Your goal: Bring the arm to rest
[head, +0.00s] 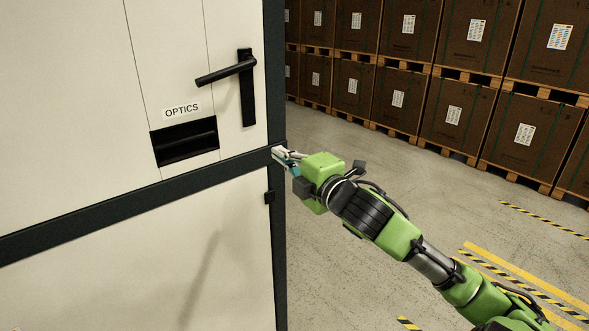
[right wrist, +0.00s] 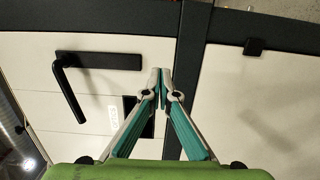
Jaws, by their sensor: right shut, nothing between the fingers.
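My right gripper (head: 280,153) is at the right edge of a white cabinet, in front of its dark frame and below the black door handle (head: 226,72). In the right wrist view its two fingertips (right wrist: 160,85) meet with nothing between them. The handle (right wrist: 98,61) is at the left in that view, apart from the fingers. My green right arm comes in from the lower right of the head view and is stretched out towards the cabinet. My left gripper is in neither view.
The white cabinet door (head: 70,100) carries an OPTICS label (head: 182,111) above a dark slot (head: 185,141). A dark crossbar (head: 110,207) runs below it. Stacked brown boxes (head: 460,117) on pallets stand at the back right. The grey floor (head: 400,170) between is clear, with yellow-black stripes.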

